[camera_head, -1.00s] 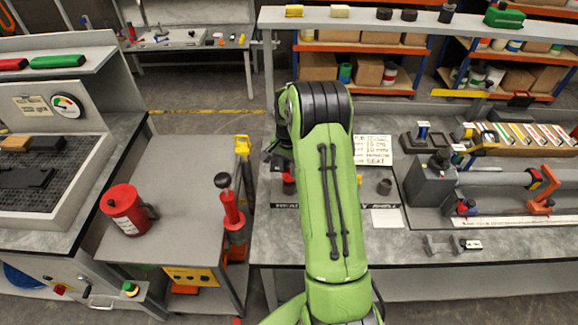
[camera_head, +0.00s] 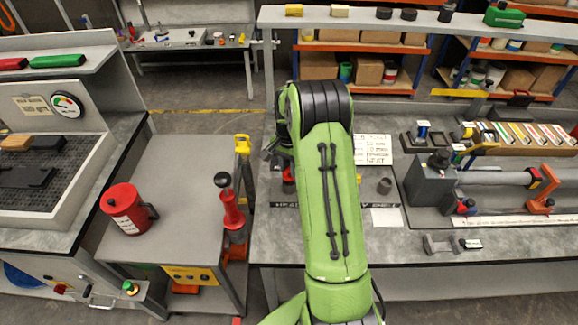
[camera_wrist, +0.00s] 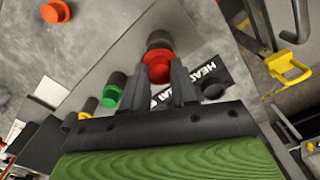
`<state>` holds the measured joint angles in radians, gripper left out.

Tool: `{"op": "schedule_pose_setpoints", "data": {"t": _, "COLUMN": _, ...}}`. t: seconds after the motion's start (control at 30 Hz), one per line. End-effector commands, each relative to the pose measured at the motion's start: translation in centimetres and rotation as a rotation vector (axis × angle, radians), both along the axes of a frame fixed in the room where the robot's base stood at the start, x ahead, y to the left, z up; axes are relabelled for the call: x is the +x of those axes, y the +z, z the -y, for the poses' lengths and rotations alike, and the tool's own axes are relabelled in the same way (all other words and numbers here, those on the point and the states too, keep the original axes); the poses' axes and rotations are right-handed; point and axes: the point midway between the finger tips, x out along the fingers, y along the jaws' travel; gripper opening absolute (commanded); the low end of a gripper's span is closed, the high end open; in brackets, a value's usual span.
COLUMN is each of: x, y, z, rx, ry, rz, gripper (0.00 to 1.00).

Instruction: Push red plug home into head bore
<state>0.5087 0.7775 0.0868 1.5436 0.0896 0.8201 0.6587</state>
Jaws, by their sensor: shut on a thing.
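In the wrist view the red plug (camera_wrist: 158,68) is between the two dark fingers of my gripper (camera_wrist: 163,85), which is shut on it. A dark cylindrical head (camera_wrist: 159,40) sits directly beyond the plug, in line with it. The plug appears to meet the head's near end; how deep it sits in the bore cannot be told. In the head view my green arm covers most of this spot, and only a small red part (camera_head: 288,176) shows at its left edge.
In the wrist view a green plug (camera_wrist: 111,95), a yellow plug (camera_wrist: 85,113) and an orange-red ring (camera_wrist: 55,11) stand to the left. A dark label strip (camera_wrist: 208,78) lies behind the right finger. In the head view a red can (camera_head: 124,208) stands on the left cart.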

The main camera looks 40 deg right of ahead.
Motion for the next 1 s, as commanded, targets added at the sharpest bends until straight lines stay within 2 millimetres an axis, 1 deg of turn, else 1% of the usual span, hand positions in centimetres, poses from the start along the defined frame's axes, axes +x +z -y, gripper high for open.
{"op": "schedule_pose_setpoints", "data": {"t": 0.43, "x": 0.0, "y": -0.1, "z": 0.0, "rx": 0.0, "ry": 0.0, "rz": 0.0, "gripper": 0.0}}
{"op": "schedule_pose_setpoints", "data": {"t": 1.0, "x": 0.0, "y": -1.4, "z": 0.0, "rx": 0.0, "ry": 0.0, "rz": 0.0, "gripper": 0.0}}
